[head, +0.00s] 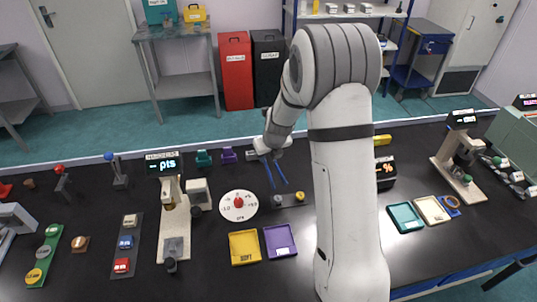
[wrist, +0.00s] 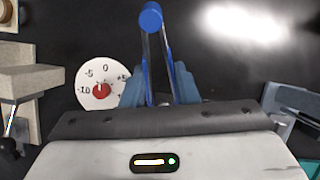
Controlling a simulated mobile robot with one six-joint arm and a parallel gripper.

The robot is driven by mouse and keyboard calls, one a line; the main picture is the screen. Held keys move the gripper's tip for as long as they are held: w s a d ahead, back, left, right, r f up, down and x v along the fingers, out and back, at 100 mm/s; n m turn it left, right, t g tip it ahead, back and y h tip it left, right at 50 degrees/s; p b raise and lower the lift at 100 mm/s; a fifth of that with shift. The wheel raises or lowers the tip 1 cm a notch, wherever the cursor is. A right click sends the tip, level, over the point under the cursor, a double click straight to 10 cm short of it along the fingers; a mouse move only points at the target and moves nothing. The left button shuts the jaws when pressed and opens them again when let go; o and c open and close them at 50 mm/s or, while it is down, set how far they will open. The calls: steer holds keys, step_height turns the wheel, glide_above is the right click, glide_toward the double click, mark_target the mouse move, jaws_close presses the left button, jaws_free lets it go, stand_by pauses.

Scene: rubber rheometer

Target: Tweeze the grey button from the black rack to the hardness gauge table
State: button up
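My gripper (head: 280,185) has two long blue prongs hanging down, their tips apart, just above the black rack (head: 289,201). Nothing shows between the tips.
A white dial (head: 238,206) with a red knob lies between gauge and rack. A yellow tray (head: 244,248) and a purple tray (head: 280,241) lie in front. Teal (head: 203,159) and purple (head: 228,156) pieces stand behind. A "%" display unit (head: 385,172) is to the right.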

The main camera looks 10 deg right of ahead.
steer(key=shift+f+b, duration=2.15)
steer(key=shift+f, duration=1.2)
steer(key=shift+o, duration=0.2)
jaws_close()
step_height(320, 180, up, 12)
steer(key=p, duration=0.8)
